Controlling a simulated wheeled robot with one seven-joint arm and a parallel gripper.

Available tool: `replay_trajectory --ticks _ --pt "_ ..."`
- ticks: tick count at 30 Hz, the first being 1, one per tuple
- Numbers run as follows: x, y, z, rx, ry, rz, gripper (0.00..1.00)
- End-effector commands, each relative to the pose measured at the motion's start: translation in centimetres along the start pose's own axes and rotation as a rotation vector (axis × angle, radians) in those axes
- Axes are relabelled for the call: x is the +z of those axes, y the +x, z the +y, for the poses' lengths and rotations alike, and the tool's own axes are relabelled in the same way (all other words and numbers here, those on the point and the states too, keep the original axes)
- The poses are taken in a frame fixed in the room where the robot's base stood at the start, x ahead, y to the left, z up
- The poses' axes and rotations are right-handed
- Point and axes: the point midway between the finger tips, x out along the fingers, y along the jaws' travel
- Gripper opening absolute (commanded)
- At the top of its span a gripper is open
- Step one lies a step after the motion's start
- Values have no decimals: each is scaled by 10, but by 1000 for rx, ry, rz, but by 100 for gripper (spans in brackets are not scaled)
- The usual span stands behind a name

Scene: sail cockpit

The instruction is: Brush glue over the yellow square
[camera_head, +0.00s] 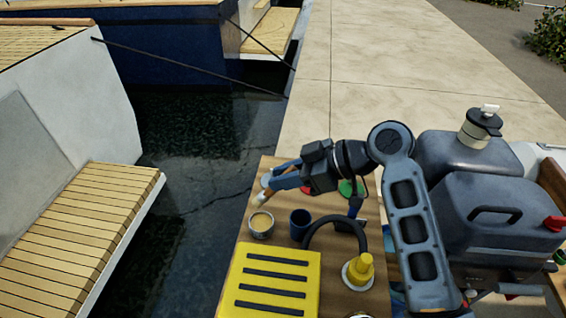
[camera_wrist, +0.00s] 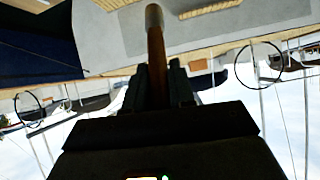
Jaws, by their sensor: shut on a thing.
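A yellow square (camera_head: 246,264) with several dark stripes lies at the near edge of the wooden table in the head view. My gripper (camera_head: 284,181) is beyond it, above the far left part of the table. It is shut on a brush (camera_head: 263,197), whose pale tip points down and left, just above an open tin (camera_head: 262,225) with tan contents. In the wrist view the brown handle of the brush (camera_wrist: 156,45) stands between the fingers of my gripper (camera_wrist: 159,80). The brush is apart from the yellow square. I cannot tell whether its bristles carry glue.
A dark blue cup (camera_head: 300,222) stands right of the tin. A yellow bottle (camera_head: 360,268) stands right of the square, near a dark arched thing (camera_head: 337,222). Dark water (camera_head: 195,165) lies left of the table (camera_head: 236,243). Grey jerrycans (camera_head: 495,218) are at right.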

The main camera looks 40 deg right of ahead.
Motion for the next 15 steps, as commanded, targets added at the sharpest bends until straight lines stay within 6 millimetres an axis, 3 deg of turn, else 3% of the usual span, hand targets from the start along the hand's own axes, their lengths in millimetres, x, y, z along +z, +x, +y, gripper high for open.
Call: replay_trajectory --ticks 15 --pt "33 20 2 0 1 2 0"
